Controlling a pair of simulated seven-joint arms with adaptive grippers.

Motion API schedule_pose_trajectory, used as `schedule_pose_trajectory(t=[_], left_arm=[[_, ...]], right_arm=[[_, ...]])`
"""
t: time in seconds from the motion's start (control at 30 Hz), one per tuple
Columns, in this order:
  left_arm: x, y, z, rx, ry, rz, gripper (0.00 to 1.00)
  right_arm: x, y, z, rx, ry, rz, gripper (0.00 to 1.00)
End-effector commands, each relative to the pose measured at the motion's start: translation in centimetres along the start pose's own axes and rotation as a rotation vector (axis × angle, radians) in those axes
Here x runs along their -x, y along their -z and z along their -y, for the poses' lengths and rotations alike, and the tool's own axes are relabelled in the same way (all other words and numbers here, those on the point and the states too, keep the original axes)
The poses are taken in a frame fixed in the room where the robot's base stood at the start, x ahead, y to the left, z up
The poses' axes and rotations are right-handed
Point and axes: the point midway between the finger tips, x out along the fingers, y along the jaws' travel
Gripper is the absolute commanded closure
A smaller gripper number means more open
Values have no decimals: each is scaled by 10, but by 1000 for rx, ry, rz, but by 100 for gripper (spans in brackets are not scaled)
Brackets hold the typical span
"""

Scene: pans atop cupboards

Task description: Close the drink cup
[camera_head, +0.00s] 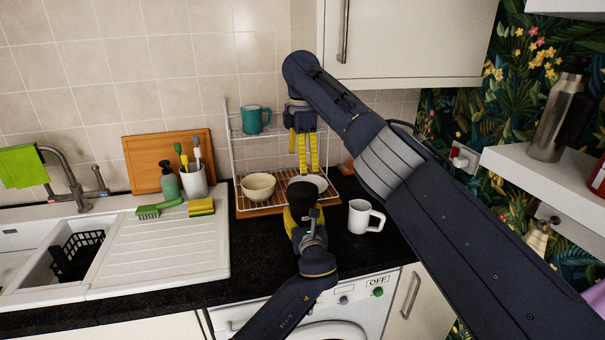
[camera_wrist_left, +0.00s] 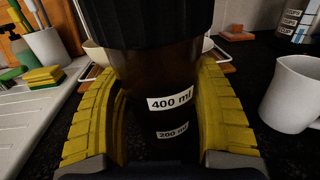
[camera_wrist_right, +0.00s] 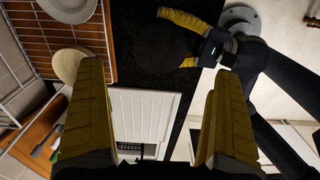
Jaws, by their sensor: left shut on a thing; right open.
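The drink cup (camera_wrist_left: 150,75) is a dark brown see-through vessel with white 400 ml and 200 ml labels. A black ribbed lid (camera_wrist_left: 150,22) sits on top of it; I cannot tell how tightly. The lid shows as a dark disc in the head view (camera_head: 302,193) and the right wrist view (camera_wrist_right: 160,47). My left gripper (camera_head: 300,222) is shut around the cup's body, with a yellow finger on each side. My right gripper (camera_head: 304,150) is open and empty, pointing down above and behind the lid. In the right wrist view the lid lies between and beyond its spread fingers.
A wire dish rack (camera_head: 236,160) behind the cup holds a cream bowl (camera_head: 258,187), a plate and a teal mug (camera_head: 256,120). A white mug (camera_head: 365,217) stands to the right on the black counter. The sink and drainer (camera_head: 165,250) are at left; a cupboard hangs above.

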Motion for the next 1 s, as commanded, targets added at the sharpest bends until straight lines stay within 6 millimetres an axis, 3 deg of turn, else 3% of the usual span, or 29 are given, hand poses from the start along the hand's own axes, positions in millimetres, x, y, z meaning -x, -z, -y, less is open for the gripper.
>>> schedule_pose_trajectory(t=[0.2, 0.57, 0.6, 0.83, 1.0], left_arm=[[0, -1, 0, 1, 0, 2, 100], [0, -1, 0, 1, 0, 2, 100], [0, -1, 0, 1, 0, 2, 33], [0, -1, 0, 0, 0, 1, 7], [0, 0, 0, 0, 0, 0, 7]], right_arm=[[12, 0, 0, 0, 0, 1, 0], [14, 0, 0, 0, 1, 1, 0], [14, 0, 0, 0, 1, 1, 0], [14, 0, 0, 0, 1, 1, 0], [14, 0, 0, 0, 1, 0, 0]])
